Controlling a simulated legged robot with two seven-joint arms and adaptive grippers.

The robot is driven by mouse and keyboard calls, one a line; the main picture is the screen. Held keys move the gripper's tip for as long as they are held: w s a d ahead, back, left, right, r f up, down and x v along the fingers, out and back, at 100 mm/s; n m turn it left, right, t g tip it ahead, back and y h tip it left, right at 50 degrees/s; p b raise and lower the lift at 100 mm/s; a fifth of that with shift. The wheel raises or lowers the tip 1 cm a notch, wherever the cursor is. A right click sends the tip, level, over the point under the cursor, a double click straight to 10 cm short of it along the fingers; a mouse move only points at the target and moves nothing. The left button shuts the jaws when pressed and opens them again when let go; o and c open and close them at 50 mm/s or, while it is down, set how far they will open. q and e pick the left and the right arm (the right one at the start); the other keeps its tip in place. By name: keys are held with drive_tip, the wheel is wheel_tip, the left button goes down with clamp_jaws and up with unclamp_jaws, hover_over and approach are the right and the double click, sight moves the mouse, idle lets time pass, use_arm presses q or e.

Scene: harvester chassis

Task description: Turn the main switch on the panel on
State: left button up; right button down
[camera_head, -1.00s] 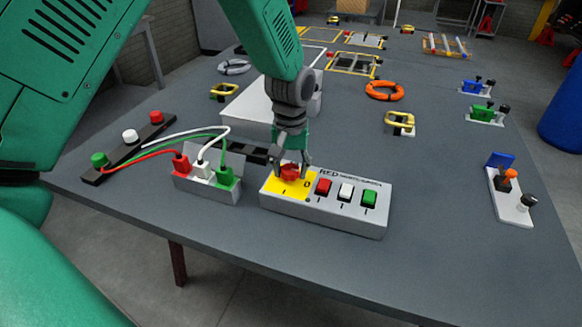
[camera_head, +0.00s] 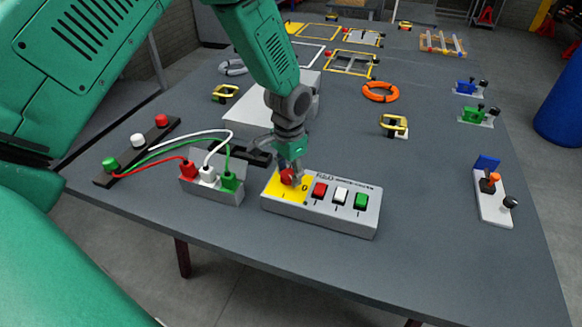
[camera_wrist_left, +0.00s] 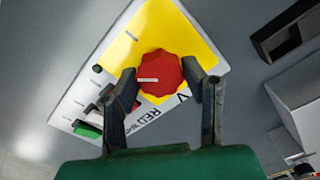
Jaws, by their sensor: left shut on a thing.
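The main switch is a red faceted knob (camera_head: 287,175) on the yellow plate at the left end of the white panel (camera_head: 318,213). My left gripper (camera_head: 291,178) points down onto it from above. In the left wrist view, its two dark fingers (camera_wrist_left: 167,88) sit on opposite sides of the red knob (camera_wrist_left: 161,73), shut on it. Marks "I" and "0" show on the yellow plate (camera_wrist_left: 172,29) around the knob. The fingers hide part of the knob's sides, and I cannot tell which mark it points to. My right gripper is not in view.
Red, white and green buttons (camera_head: 341,196) stand on the panel right of the knob. Left of it is a socket box (camera_head: 217,191) with red, white and green cables plugged in. A white box (camera_head: 270,105) stands behind. The table front is clear.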

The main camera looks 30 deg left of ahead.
sight(288, 173)
use_arm(q)
drive_tip(key=m+p, duration=0.1)
drive_tip(key=m, duration=0.3)
drive_tip(key=shift+s+m+p, duration=0.1)
drive_tip(key=shift+m+p, duration=0.2)
drive_tip(key=shift+p, duration=0.1)
drive_tip(key=shift+s+f+m+p, duration=0.15)
drive_tip(key=shift+m+p, duration=0.45)
drive_tip(key=shift+m, duration=1.3)
drive_tip(key=shift+f, duration=0.1)
drive_tip(key=o, duration=1.1)
drive_tip(key=shift+w+a, duration=0.1)
drive_tip(key=shift+w, duration=0.15)
wheel_tip(288, 173, up, 12)
drive_tip(key=shift+w+a+f, duration=0.1)
